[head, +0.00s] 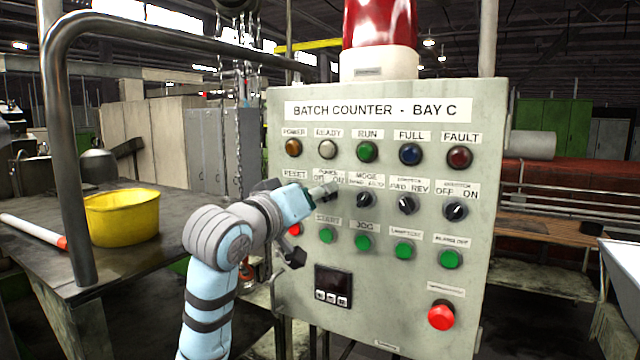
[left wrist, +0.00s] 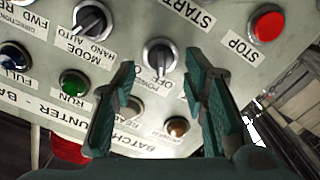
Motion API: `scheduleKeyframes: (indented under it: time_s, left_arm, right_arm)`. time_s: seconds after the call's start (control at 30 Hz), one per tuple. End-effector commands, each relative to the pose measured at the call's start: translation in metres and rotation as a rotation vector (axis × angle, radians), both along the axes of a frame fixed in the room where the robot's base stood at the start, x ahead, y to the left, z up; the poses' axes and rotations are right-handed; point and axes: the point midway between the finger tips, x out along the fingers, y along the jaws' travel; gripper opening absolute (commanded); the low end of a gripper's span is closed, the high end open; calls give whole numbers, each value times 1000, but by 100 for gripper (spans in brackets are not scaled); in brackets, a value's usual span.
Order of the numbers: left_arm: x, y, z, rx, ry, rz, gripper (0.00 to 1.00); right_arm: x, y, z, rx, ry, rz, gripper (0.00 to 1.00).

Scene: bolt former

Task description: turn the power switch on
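The power switch (left wrist: 160,56) is a black round knob with a raised grip on a pale panel, seen upside down in the left wrist view. "POWER" and "OFF" lettering shows beside it. My left gripper (left wrist: 160,64) is open, with one fingertip on each side of the knob and visible gaps. I cannot tell whether the fingers touch it. The amber power lamp (head: 293,148) looks dim. My right gripper is not in view.
The mode knob (head: 364,200) sits just right of the gripper. The red stop button (left wrist: 268,25) and green buttons are below the switch row. A metal rail (head: 70,150), a yellow bucket (head: 122,218) and a bench are left of the panel (head: 380,300).

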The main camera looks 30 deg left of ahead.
Motion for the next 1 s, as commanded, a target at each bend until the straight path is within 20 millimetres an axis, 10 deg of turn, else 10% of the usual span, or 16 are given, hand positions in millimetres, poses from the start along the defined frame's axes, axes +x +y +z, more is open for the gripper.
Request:
scheduleKeyframes:
  time_s: [0.37,0.63,1.0]
  left_arm:
    - [17,0,-1,1,1,0,40]
    - [17,0,-1,1,1,0,0]
    - [17,0,-1,40,2,-1,0]
  right_arm:
    - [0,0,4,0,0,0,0]
    - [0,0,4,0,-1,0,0]
    - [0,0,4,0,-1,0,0]
